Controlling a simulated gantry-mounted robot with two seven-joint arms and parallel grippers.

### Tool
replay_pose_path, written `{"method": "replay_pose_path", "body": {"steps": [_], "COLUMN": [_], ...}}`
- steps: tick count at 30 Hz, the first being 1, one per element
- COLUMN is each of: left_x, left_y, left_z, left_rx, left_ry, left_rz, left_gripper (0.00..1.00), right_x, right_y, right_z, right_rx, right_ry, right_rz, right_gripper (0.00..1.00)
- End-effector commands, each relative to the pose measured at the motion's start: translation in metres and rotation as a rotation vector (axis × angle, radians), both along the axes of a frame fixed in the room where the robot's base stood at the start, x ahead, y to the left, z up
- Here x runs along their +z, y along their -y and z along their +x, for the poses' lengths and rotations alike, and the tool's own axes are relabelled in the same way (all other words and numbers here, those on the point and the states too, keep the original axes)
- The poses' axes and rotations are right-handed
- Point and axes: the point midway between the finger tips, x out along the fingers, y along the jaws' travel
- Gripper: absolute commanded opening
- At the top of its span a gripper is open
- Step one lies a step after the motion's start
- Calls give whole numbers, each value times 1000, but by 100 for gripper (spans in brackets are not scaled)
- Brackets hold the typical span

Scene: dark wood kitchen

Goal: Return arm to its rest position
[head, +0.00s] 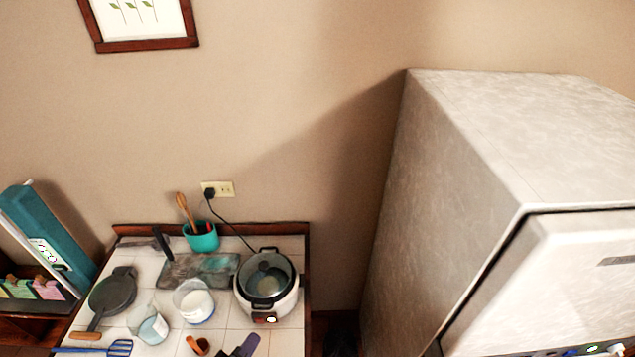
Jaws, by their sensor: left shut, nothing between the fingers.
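My left gripper (246,342) appears as a dark shape at the bottom edge, just below the rice cooker, mostly cut off by the frame. It is shut and holds nothing. The rest of the left arm is out of view. My right gripper is not in view.
A white rice cooker (266,312), dark pan (113,291), clear containers (193,302), teal utensil pot (201,238) and blue spatula (119,347) crowd the tiled counter (235,330). A large pale fridge (450,220) stands at right.

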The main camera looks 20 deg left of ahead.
Motion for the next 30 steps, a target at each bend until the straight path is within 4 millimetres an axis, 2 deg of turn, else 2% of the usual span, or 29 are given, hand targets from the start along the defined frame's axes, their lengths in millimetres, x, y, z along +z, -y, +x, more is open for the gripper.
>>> {"method": "replay_pose_path", "body": {"steps": [3,4,10,15,19,22,30], "left_x": [32,32,18,0,-8,-11,-11], "left_y": [1,5,21,25,25,24,24], "left_z": [0,-3,-41,-83,-106,-114,-114], "left_rx": [-28,-61,-390,-730,-927,-1005,-1005], "left_ry": [-8,-43,-339,-565,-667,-698,-698], "left_rz": [18,44,352,609,726,769,769], "left_gripper": [0,0,0,0,0,0,0], "right_x": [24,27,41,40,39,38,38], "right_y": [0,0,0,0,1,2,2], "right_z": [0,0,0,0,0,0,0], "right_rx": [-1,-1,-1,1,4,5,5], "right_ry": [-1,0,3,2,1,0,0], "right_rz": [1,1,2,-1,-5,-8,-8], "right_gripper": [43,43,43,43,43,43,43]}}
